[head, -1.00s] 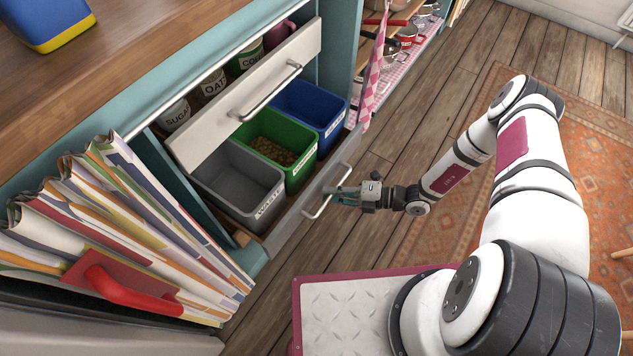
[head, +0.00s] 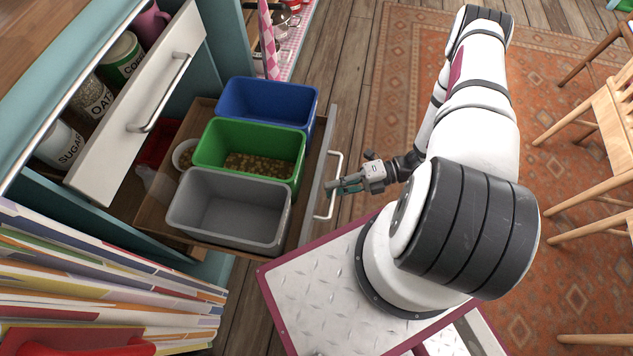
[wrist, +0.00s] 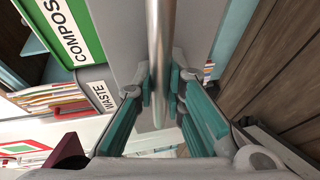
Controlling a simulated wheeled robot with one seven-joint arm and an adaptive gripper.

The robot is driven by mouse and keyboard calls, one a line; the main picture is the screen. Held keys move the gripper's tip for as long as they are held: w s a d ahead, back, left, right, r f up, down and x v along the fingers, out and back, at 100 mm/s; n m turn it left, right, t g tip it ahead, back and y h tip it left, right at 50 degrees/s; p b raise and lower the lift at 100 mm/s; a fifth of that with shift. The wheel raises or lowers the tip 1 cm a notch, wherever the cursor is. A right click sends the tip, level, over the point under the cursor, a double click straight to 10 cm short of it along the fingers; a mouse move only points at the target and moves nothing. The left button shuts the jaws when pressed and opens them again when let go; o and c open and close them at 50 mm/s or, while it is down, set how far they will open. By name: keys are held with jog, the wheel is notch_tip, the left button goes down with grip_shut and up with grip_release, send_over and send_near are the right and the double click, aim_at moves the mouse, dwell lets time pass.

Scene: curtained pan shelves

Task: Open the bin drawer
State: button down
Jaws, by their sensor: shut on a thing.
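The bin drawer (head: 313,190) is pulled well out of the cabinet, with its wooden base and the space behind the bins showing. It holds a blue bin (head: 268,103), a green bin (head: 247,150) with brown bits in it, and an empty grey bin (head: 228,211). My gripper (head: 338,187) is shut on the drawer's handle (head: 336,170) at its front. In the wrist view the handle bar (wrist: 160,45) runs between the teal fingers of my gripper (wrist: 162,90).
An upper drawer (head: 136,103) with its own handle is also partly open, with jars behind it. Folders (head: 100,275) stand at the lower left. A rug (head: 400,60) and wooden chairs (head: 610,110) are to the right.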

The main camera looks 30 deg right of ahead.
jog(key=shift+s+d+b, duration=0.15)
jog(key=shift+s+d, duration=0.45)
jog(key=shift+d, duration=0.25)
jog(key=shift+s+d+b, duration=0.15)
jog(key=shift+s+d, duration=0.4)
jog(key=shift+d, duration=0.25)
jog(key=c, duration=1.6)
grip_release()
jog(key=shift+c, duration=0.2)
jog(key=shift+d, duration=0.1)
jog(key=v, duration=1.1)
jog(key=shift+s+d, duration=0.2)
jog(key=shift+d, duration=0.2)
jog(key=shift+w+r, duration=0.1)
jog(key=shift+r, duration=0.1)
